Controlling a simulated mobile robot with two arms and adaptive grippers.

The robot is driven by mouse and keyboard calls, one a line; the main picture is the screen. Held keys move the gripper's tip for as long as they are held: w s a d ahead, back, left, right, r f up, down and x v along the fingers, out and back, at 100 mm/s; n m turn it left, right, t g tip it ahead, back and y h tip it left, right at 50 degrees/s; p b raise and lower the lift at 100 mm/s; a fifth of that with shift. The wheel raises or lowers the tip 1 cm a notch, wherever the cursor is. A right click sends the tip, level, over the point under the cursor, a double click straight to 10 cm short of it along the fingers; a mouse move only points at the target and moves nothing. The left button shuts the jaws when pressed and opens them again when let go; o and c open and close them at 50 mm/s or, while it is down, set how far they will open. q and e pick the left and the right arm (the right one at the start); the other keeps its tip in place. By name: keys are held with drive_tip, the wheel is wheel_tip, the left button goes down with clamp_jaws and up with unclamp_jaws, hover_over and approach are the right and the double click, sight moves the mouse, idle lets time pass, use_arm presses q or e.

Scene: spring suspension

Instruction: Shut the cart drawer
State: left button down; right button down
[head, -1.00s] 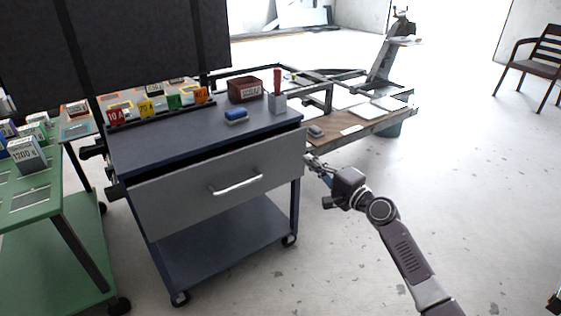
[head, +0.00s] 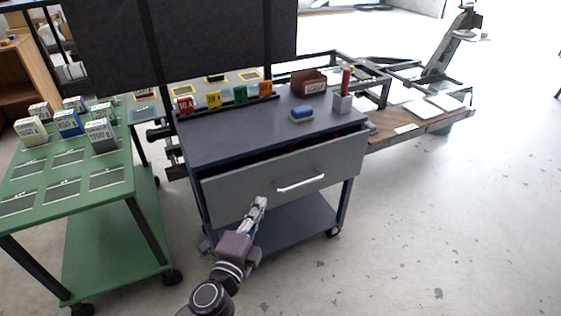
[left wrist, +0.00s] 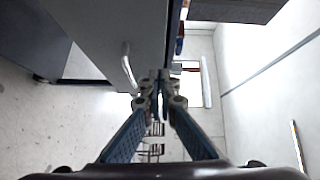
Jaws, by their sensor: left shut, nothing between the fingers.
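The grey cart drawer (head: 240,190) stands out partway from the dark blue cart (head: 225,143). A dark gap shows between its front panel and the cart top. Its silver bar handle (head: 301,183) is on the front. My left gripper (head: 261,201) is shut and empty, at the lower front of the drawer, left of the handle in the head view. In the left wrist view the closed fingertips (left wrist: 160,75) are close to the drawer front (left wrist: 110,25), with the handle (left wrist: 128,66) to their left. I cannot tell whether they touch. My right gripper is out of view.
A green cart (head: 110,180) with several boxes is at the left. A wooden bench top (head: 405,128) is behind right. The right floor is clear.

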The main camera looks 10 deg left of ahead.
use_arm(q)
drive_tip(key=m, duration=0.1)
approach(275, 162)
drive_tip(key=w+d, duration=0.2)
drive_tip(key=d, duration=0.1)
drive_tip(key=w+a, duration=0.1)
drive_tip(key=w, duration=0.2)
drive_tip(key=shift+a+h, duration=0.4)
drive_tip(key=shift+w+a, duration=0.25)
drive_tip(key=shift+w, duration=0.1)
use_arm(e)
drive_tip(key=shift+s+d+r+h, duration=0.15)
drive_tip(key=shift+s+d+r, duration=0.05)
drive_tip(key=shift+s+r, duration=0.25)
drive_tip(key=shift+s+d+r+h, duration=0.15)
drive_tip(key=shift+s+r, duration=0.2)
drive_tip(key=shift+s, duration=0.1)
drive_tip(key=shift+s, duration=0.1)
